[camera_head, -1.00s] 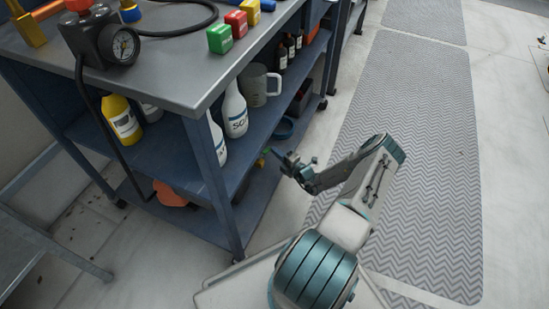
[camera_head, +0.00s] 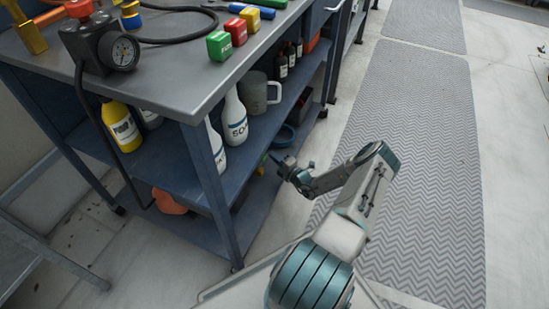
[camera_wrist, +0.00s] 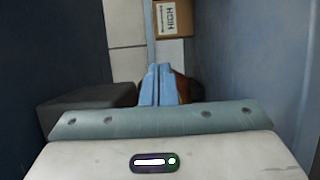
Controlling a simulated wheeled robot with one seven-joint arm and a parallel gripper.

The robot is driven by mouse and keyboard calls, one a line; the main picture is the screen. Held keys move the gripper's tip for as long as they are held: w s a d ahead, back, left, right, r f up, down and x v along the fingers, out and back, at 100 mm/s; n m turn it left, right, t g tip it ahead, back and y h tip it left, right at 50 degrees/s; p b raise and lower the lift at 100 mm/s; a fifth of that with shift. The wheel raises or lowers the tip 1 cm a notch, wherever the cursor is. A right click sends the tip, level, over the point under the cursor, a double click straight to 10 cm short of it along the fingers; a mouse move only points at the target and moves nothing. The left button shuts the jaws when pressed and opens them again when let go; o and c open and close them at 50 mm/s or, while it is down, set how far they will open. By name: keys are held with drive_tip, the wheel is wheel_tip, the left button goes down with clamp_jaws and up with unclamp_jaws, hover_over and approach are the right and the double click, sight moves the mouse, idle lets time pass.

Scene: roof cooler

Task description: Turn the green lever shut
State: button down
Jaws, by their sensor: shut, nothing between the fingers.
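My gripper (camera_head: 280,164) is low beside the right side of the blue workbench, at about lower-shelf height, in the head view. In the wrist view its two light blue fingers (camera_wrist: 158,84) are together, with nothing held between them. No green lever can be made out clearly in either view. A small green and yellow piece (camera_head: 262,160) shows near the fingertips in the head view, too small to identify. Whether the gripper touches it cannot be told.
A patterned floor mat (camera_head: 420,150) lies clear at right. The wrist view shows a cardboard box (camera_wrist: 173,19).

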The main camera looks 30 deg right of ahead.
drive_tip(key=shift+s+d, duration=0.3)
drive_tip(key=shift+s, duration=0.05)
drive_tip(key=shift+s+d+f+b, duration=0.1)
drive_tip(key=shift+s+d+b, duration=0.05)
drive_tip(key=shift+s+d, duration=0.45)
drive_tip(key=shift+s+d+b, duration=0.15)
drive_tip(key=shift+s+d, duration=0.2)
drive_tip(key=shift+s, duration=0.3)
drive_tip(key=s+d+p, duration=0.1)
drive_tip(key=d, duration=0.8)
drive_tip(key=shift+s+d+p, duration=0.35)
drive_tip(key=shift+d, duration=0.05)
drive_tip(key=shift+s, duration=0.1)
